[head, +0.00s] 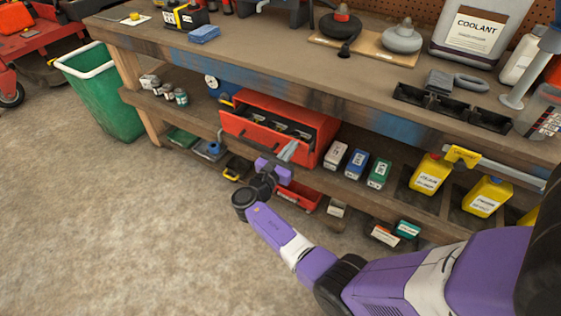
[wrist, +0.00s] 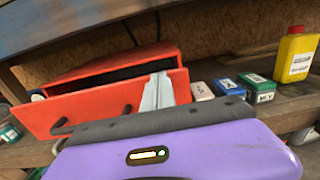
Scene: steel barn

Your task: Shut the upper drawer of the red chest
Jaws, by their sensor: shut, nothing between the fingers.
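The red chest (head: 325,128) stands on the middle shelf under the workbench, and it also shows in the wrist view (wrist: 120,62). Its upper drawer (head: 262,136) is pulled out, with metal items inside visible from the head camera. The drawer front shows in the wrist view (wrist: 90,108) with two dark handles. My gripper (head: 288,151) is shut and empty, at the right part of the drawer front. Its grey fingers show in the wrist view (wrist: 158,90), overlapping the drawer front's right end. I cannot tell whether they touch it.
Small boxes (head: 357,163) and yellow jugs (head: 430,173) stand on the shelf to the right. Small cans (head: 168,92) stand to the left. A red tray (head: 298,195) lies on the lower shelf. The bench top (head: 270,55) overhangs the chest. Floor in front is clear.

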